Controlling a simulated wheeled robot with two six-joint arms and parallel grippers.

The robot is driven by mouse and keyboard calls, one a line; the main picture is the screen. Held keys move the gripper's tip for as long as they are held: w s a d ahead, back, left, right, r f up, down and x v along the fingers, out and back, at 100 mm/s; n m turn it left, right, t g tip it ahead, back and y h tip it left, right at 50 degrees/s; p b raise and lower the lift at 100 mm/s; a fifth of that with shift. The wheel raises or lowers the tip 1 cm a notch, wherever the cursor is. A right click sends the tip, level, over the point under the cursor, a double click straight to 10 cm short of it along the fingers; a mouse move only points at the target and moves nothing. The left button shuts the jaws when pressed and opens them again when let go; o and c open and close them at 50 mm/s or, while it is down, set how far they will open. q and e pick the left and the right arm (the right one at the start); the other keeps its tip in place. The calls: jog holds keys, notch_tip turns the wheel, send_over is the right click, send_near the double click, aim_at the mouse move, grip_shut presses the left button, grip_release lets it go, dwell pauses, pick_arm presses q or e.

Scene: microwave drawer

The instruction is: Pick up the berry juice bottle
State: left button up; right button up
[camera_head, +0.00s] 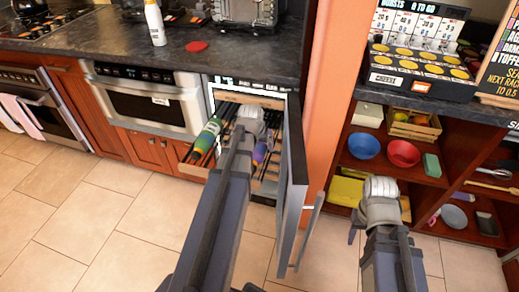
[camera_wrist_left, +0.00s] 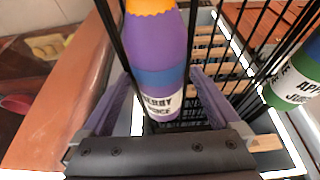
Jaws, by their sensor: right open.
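The berry juice bottle (camera_wrist_left: 157,55) is purple with a blue band, an orange top and a label reading berry juice. It stands in a black wire rack in the left wrist view; part of it shows in the head view (camera_head: 260,153). My left gripper (camera_wrist_left: 160,80) has one finger on each side of the bottle, very close to it. Whether they touch it is unclear. In the head view my left wrist (camera_head: 252,120) hides the fingers inside the open cabinet. My right gripper (camera_head: 381,190) is open and empty, by the shelves.
A green apple juice bottle (camera_head: 207,134) stands left of the berry juice, and also shows in the left wrist view (camera_wrist_left: 297,80). The open cabinet door (camera_head: 292,185) stands right of my left arm. Shelves with bowls (camera_head: 403,153) lie beyond. Floor at left is clear.

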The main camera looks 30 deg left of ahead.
pick_arm(q)
grip_shut()
dwell(0.6)
